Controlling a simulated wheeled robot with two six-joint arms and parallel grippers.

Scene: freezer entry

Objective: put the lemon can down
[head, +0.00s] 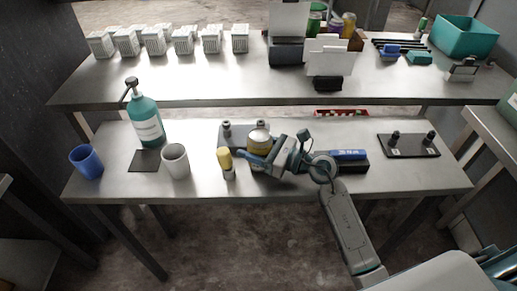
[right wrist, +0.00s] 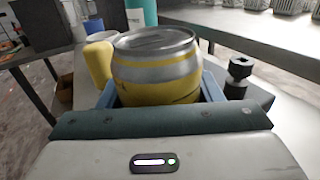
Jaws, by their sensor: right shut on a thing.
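The lemon can (head: 259,141), a barrel-shaped can with yellow and silver bands, is near the middle of the front table. My right gripper (head: 256,158) is shut on it, and the can is upright. In the right wrist view the can (right wrist: 157,62) sits between the two blue fingers, its lid facing up and its base hidden. Behind it is a dark plate with black knobs (head: 233,131). I cannot tell whether the can touches the plate or the table. My left gripper is not in view.
A yellow-topped bottle (head: 226,160) stands close left of the can. Further left are a white cup (head: 175,161), a teal pump bottle (head: 146,122) and a blue cup (head: 86,161). A blue item (head: 348,155) and another knobbed plate (head: 414,151) lie to the right.

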